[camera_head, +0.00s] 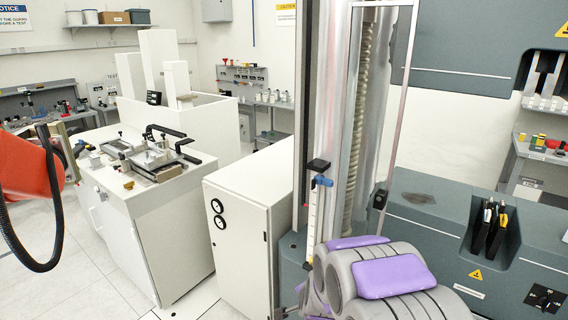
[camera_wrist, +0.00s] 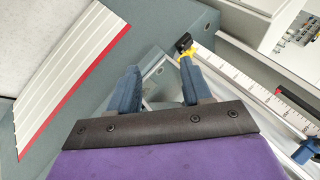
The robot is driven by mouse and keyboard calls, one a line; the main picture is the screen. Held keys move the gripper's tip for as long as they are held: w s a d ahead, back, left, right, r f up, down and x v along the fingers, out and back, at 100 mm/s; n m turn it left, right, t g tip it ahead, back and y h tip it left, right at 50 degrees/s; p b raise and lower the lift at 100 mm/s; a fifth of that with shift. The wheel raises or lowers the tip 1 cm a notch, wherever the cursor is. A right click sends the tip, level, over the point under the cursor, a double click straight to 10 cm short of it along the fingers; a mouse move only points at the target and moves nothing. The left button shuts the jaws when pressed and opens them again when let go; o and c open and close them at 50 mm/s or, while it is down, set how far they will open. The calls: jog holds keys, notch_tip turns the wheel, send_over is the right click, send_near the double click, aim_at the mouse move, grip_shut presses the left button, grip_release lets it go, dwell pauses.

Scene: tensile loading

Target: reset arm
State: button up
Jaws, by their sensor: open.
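My gripper (camera_wrist: 159,66) shows in the wrist view, with two blue fingers spread apart and nothing between them. A dark bar and a purple body lie behind the fingers. A black knob with a yellow collar (camera_wrist: 185,52) is right by the tip of the right finger; I cannot tell whether they touch. In the head view, my grey and purple arm parts fill the bottom right of centre, in front of the testing machine (camera_head: 430,215). The fingers cannot be made out there.
A vertical scale with a blue clamp (camera_head: 321,181) stands close behind my arm parts. A white cabinet with two gauges (camera_head: 240,235) is left of it. A white bench (camera_head: 150,215) carries metal fixtures. An orange part (camera_head: 28,165) with a black cable is at the left edge. Floor shows at lower left.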

jog(key=s+d+r+n+g, duration=0.2)
jog(key=s+r+n+g, duration=0.1)
jog(key=s, duration=1)
jog(key=s+d+r+n+g, duration=0.2)
jog(key=s+r+n, duration=0.3)
jog(key=s, duration=0.9)
jog(key=s+d+r+n+g, duration=0.3)
jog(key=s+r+g, duration=0.2)
jog(key=s, duration=0.9)
jog(key=shift+s+r+n, duration=0.25)
jog(key=shift+r+n, duration=0.15)
jog(key=shift+r, duration=0.4)
jog(key=shift+a, duration=0.1)
